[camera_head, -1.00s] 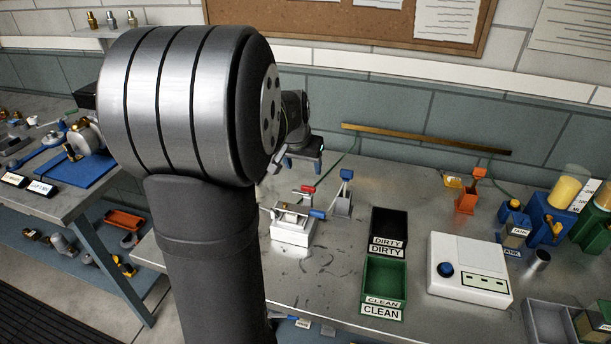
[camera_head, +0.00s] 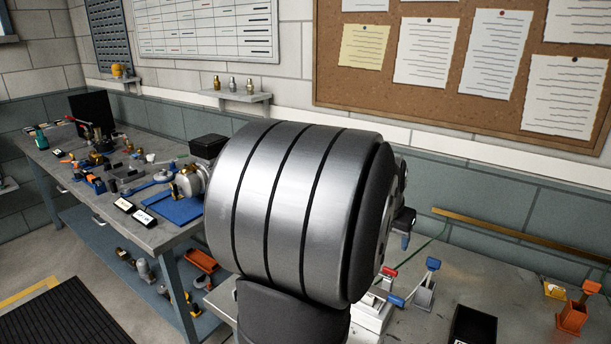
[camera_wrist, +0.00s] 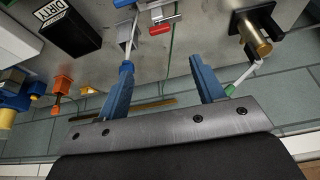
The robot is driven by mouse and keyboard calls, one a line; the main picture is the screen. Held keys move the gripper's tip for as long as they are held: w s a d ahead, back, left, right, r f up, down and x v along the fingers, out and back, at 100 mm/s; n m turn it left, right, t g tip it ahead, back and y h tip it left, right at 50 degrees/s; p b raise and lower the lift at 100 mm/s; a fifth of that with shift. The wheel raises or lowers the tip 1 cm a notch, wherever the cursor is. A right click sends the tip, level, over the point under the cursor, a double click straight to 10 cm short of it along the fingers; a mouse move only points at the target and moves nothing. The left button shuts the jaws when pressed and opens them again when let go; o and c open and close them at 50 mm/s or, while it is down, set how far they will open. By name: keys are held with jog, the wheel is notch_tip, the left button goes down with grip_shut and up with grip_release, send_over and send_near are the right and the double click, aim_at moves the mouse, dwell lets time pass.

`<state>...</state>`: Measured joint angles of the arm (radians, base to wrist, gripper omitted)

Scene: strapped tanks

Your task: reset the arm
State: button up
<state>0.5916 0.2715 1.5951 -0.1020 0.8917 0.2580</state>
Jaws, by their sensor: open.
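My gripper (camera_wrist: 161,62) shows in the wrist view with its two blue fingers wide apart and nothing between them. In the head view my silver-grey arm fills the middle and hides most of the gripper; only a small dark and blue part (camera_head: 404,225) shows past the arm's right side. The gripper is above the bench, near the back wall. In the wrist view, which is upside down, a red-handled fixture (camera_wrist: 160,22) lies beyond the fingertips.
A black DIRTY bin (camera_head: 472,327), an orange stand (camera_head: 575,312) and a blue-topped stand (camera_head: 426,285) are on the right bench. A left bench (camera_head: 150,238) holds a blue mat (camera_head: 177,208) and a tank. In the wrist view a brass-ended black device (camera_wrist: 257,28) is near the right finger.

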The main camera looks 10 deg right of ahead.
aim_at(390, 269)
jog(key=x, duration=1.5)
jog(key=shift+f, duration=0.4)
